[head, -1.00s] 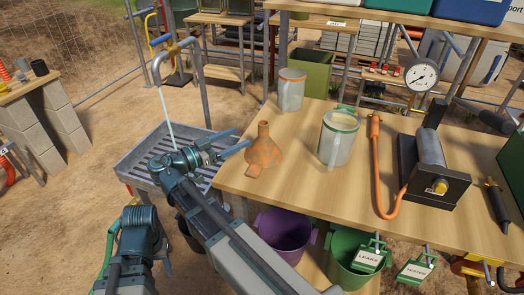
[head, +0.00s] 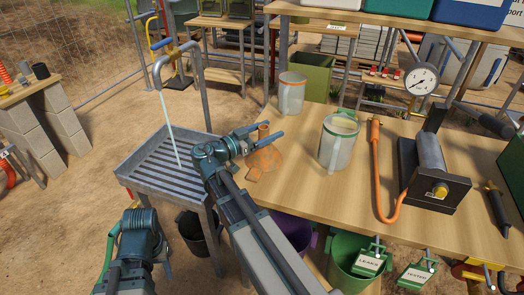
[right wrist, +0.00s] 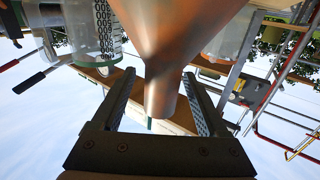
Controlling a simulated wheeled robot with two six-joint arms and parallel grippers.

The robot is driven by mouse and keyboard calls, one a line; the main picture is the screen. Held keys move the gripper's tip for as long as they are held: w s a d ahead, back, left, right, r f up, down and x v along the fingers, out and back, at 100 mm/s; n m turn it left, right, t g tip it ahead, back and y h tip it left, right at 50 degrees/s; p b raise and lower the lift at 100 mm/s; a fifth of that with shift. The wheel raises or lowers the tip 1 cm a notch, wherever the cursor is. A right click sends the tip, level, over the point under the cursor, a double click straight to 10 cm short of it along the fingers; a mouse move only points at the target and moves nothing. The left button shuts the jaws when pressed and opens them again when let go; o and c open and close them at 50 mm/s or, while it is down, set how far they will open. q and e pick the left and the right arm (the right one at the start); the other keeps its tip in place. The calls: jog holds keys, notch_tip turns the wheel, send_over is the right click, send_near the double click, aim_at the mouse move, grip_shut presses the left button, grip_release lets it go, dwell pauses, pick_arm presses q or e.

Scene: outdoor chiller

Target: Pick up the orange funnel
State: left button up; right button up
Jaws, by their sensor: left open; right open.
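The orange funnel (head: 267,158) stands wide end down, spout up, on the near left part of the wooden workbench (head: 310,195). My right gripper (head: 267,132) is at the height of its spout, with the fingers open. In the right wrist view the picture is upside down, and the funnel's spout (right wrist: 160,95) lies between the two open fingers (right wrist: 158,100). A gap shows beside the spout, so they do not look closed on it. The right arm covers part of the funnel's left side. Only part of my left arm shows at the lower left; its fingers are not visible.
A clear jug with a green rim (head: 339,142) stands right of the funnel, and an orange-rimmed jug (head: 291,93) behind it. An orange hose (head: 377,170) lies farther right. A grated metal sink (head: 135,180) adjoins the bench's left. Bare wood lies in front of the jugs.

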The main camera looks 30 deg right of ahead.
jog(key=shift+w+d, duration=0.2)
jog(key=shift+d, duration=0.65)
grip_shut()
